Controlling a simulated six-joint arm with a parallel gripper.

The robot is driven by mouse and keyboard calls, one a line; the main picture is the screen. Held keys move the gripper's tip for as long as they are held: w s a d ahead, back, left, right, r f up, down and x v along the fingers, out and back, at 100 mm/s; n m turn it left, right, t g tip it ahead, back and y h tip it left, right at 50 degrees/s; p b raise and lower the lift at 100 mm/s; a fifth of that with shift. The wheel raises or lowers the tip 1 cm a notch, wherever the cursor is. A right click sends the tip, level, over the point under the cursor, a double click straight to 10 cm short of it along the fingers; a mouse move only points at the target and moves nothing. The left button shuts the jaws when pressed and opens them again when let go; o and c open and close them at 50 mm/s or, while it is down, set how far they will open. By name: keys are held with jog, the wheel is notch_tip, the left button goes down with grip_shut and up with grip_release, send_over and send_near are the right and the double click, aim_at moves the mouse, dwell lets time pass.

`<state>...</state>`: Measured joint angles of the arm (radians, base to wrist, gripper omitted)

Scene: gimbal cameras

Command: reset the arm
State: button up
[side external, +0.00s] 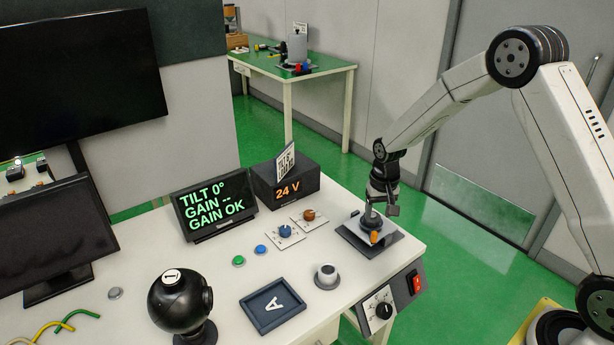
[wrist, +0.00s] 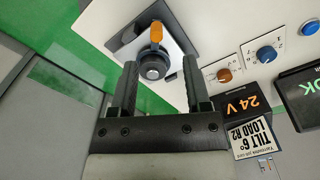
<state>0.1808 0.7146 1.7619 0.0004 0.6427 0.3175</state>
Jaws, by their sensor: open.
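My gripper (side external: 376,208) is at the end of my arm, pointing down at the right end of the white table. In the wrist view my gripper (wrist: 161,75) has its two dark fingers apart. Below it is a small device on a dark plate (side external: 385,245), with an orange lever (side external: 375,238). In the wrist view the orange lever (wrist: 156,32) sticks out from a dark round knob (wrist: 153,66), which appears between and beyond the fingertips. I cannot tell whether the fingers touch it. Nothing is seen gripped.
A screen (side external: 215,206) reads TILT 0°, GAIN --, GAIN OK. A box (side external: 284,185) shows 24 V and carries a card.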

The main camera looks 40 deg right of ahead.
jog(key=s+a+r+n+t, duration=0.1)
jog(key=s+a+r+n, duration=0.2)
jog(key=s, duration=0.6)
jog(key=s+a+r+n+t, duration=0.1)
jog(key=s+a+r+n, duration=0.1)
jog(key=s+a+r, duration=0.3)
jog(key=s, duration=0.4)
jog(key=shift+a+n, duration=0.2)
jog(key=shift+n, duration=0.2)
jog(key=shift+r, duration=0.1)
